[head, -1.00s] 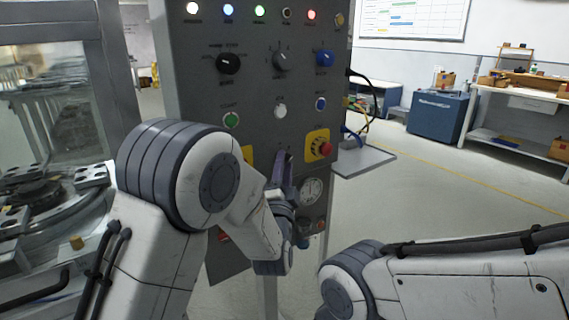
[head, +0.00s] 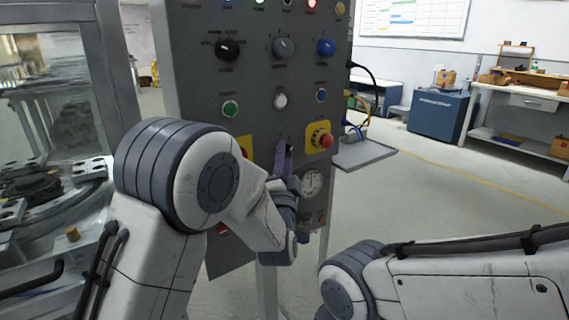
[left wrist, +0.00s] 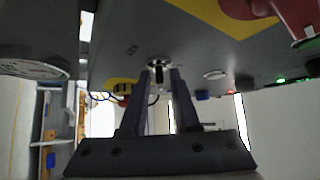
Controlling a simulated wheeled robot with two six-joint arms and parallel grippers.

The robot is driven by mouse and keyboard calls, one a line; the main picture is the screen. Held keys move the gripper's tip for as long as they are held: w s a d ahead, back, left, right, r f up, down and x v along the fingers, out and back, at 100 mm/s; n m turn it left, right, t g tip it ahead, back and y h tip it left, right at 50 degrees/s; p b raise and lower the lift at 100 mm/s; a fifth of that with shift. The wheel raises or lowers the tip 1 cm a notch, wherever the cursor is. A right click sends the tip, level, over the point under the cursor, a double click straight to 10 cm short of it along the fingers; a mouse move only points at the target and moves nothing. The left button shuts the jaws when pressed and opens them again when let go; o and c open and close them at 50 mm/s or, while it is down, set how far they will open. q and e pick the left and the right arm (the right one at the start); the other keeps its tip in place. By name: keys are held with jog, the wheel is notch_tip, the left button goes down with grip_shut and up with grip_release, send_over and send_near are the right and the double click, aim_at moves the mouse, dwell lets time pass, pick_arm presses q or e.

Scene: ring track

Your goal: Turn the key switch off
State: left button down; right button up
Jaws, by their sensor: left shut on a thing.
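The key switch (left wrist: 158,64) shows in the left wrist view as a round metal collar on the grey panel, with a small dark key between my fingers. My left gripper (left wrist: 160,78) is shut on the key, its two dark fingers on either side of it. In the head view my left gripper (head: 284,150) touches the lower middle of the control panel (head: 190,90) and hides the key switch. My right arm crosses the lower right of the head view; its gripper is out of frame.
A red emergency stop (head: 326,141) on a yellow plate sits right of my left gripper, with a gauge (head: 312,182) below. A green button (head: 230,109), a white button (head: 280,101) and several knobs are above. A small shelf (head: 362,154) juts out right. Floor is clear further right.

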pick_arm(q)
jog(key=shift+w+d+f+n+g+y+b, duration=0.1)
jog(key=shift+d+n+y+b, duration=0.05)
jog(key=shift+n+y+b, duration=2.9)
jog(key=shift+w+d+f+n+g+y+b, duration=0.15)
jog(key=shift+n+y+b, duration=2.2)
jog(key=shift+n, duration=1.25)
jog(key=shift+d+f+n+g+y+b, duration=0.1)
jog(key=shift+n+y+b, duration=2.4)
jog(key=shift+n+y, duration=0.65)
jog(key=shift+r+n+g, duration=0.1)
jog(key=shift+n+g, duration=0.15)
jog(key=shift+n, duration=0.35)
jog(key=c, duration=0.9)
grip_release()
jog(key=shift+c, duration=0.2)
jog(key=p+v, duration=0.1)
jog(key=v, duration=0.9)
jog(key=shift+f, duration=0.2)
